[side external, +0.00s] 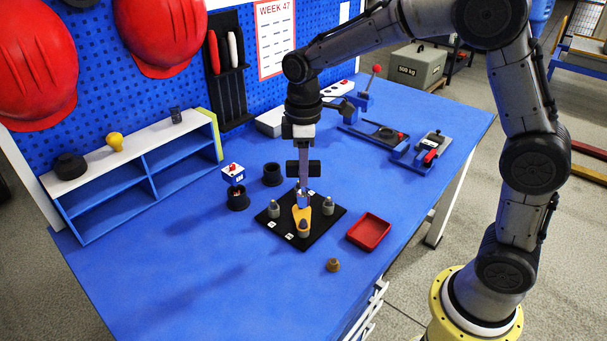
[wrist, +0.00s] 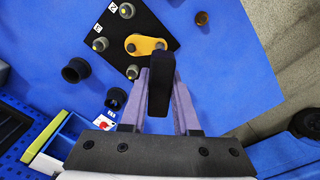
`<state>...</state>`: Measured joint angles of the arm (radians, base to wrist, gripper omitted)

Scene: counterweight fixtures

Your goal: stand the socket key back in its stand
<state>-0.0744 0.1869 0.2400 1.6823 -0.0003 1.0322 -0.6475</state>
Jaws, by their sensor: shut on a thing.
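My gripper (side external: 304,174) is shut on the socket key (side external: 290,168), gripping its black crossbar handle. In the wrist view, the handle (wrist: 160,85) lies between my two finger pads and hides the shank below. The key hangs upright above the black base plate (side external: 270,226), near the orange link (wrist: 148,41). I cannot tell whether its lower end touches anything there. An empty round black cup (side external: 272,174) stands on the table behind and left of the plate; it also shows in the wrist view (wrist: 75,70). I cannot tell for sure whether it is the key's stand.
Grey posts (side external: 274,209) rise from the plate. A red tray (side external: 369,231) and a tan knob (side external: 333,265) lie to the right. The table's left front is clear.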

